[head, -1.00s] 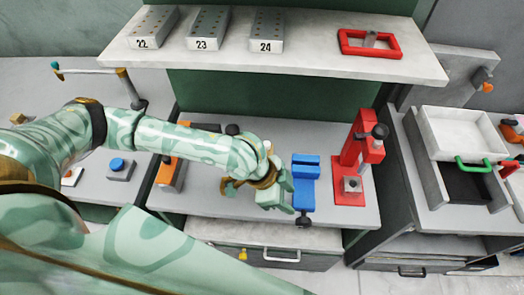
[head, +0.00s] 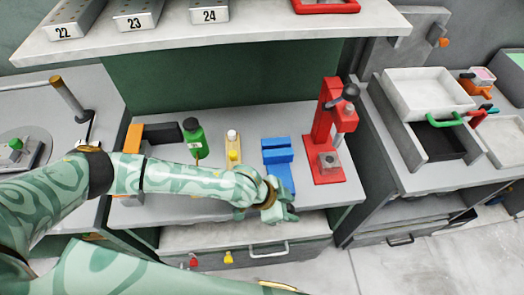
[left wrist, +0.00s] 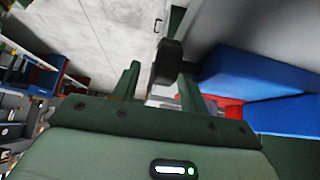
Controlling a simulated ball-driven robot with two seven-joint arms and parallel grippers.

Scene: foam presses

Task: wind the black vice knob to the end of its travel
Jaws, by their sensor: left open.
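The blue vice (head: 279,165) stands on the grey bench, left of the red press. It also shows large at the right of the left wrist view (left wrist: 255,75). Its black knob (left wrist: 168,62) is at the vice's front end. In the head view the knob is hidden by my gripper. My left gripper (head: 282,208) is at the front of the vice by the bench edge. In the left wrist view its two fingers (left wrist: 158,78) are apart, with the knob at their tips, nearer the right finger. Contact cannot be told. My right gripper is not in view.
A red press (head: 328,135) stands close to the vice's right. A green bottle (head: 194,138) and a yellow bottle (head: 233,145) stand to its left. A shelf (head: 225,32) with numbered blocks overhangs the back. A drawer (head: 240,252) below the bench stands partly open.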

